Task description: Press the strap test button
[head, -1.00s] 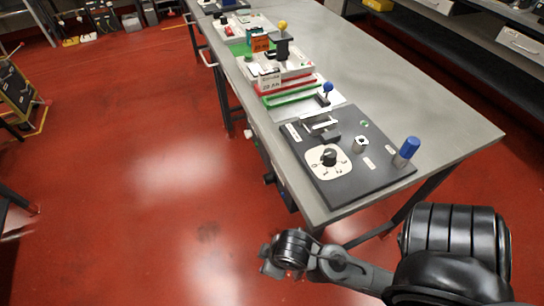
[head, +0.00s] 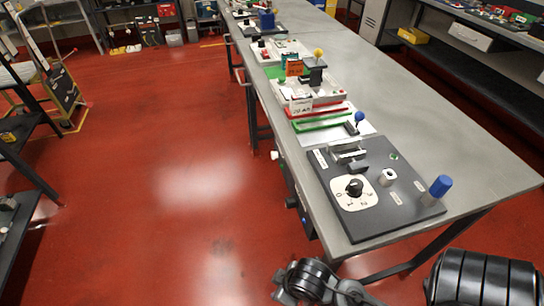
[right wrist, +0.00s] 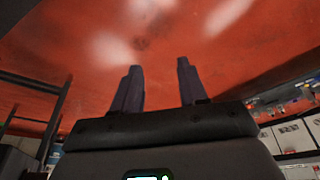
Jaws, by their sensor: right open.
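I cannot tell for certain which part is the strap test button. A black panel (head: 330,209) on the near end of the bench bears a black rotary knob on a white dial (head: 354,189), a small green round piece (head: 394,156), a metal square piece (head: 388,176) and a blue upright handle (head: 440,186). A dark unit with a small blue spot (head: 303,220) hangs below the bench's left edge. My right gripper (right wrist: 157,80) is open and empty, with red floor beyond its fingers. My left gripper is out of view.
The grey bench (head: 440,150) runs away from me, its right side clear. Trays with a yellow knob (head: 318,53) and a blue knob (head: 359,116) stand farther along its left side. Open red floor (head: 180,180) lies to the left. Dark shelves (head: 20,150) stand at far left.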

